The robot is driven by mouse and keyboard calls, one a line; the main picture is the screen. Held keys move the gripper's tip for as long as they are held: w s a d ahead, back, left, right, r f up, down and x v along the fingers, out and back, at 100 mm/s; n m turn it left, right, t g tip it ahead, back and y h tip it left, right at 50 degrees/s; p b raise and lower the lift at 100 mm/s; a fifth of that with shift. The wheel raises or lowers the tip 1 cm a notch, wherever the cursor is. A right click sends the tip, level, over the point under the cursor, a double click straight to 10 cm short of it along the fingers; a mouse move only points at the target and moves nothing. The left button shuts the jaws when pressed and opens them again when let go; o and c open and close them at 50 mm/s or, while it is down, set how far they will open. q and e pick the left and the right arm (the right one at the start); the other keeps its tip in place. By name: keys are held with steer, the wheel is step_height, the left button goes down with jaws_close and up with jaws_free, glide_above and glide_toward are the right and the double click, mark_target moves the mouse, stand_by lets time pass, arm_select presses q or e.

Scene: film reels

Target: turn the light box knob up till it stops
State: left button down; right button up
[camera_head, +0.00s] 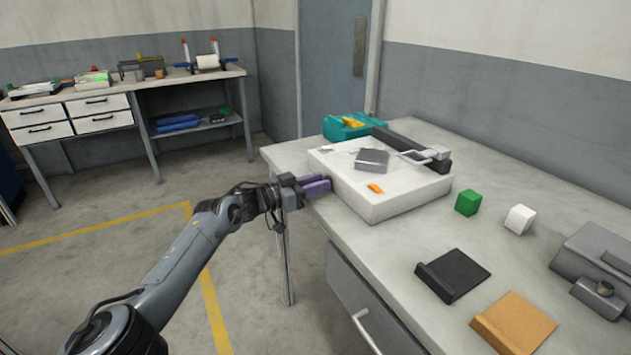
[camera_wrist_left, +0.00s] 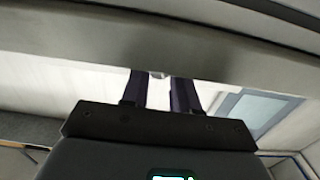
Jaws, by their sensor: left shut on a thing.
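The light box (camera_head: 385,205) is a low white box near the left end of the grey table. A grey metal piece and a small orange piece lie on its top. My left gripper (camera_head: 322,186) reaches its left side with purple fingers. In the left wrist view the two fingers (camera_wrist_left: 160,88) are close together, with a small pale knob (camera_wrist_left: 158,75) between their tips against the side of the box. The gripper is shut on the knob. In the head view the knob is hidden by the fingers. My right gripper is out of view.
A teal bin (camera_head: 350,128) stands behind the box. A green cube (camera_head: 468,202), a white cube (camera_head: 519,219), a black tray (camera_head: 453,274), a tan tray (camera_head: 513,323) and a grey machine (camera_head: 597,262) are on the right. A side bench (camera_head: 120,85) stands far left.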

arm_select(q)
steer(key=shift+f+m, duration=0.1)
steer(key=shift+m, duration=1)
steer(key=c, duration=1.1)
jaws_free()
steer(key=shift+d, duration=0.1)
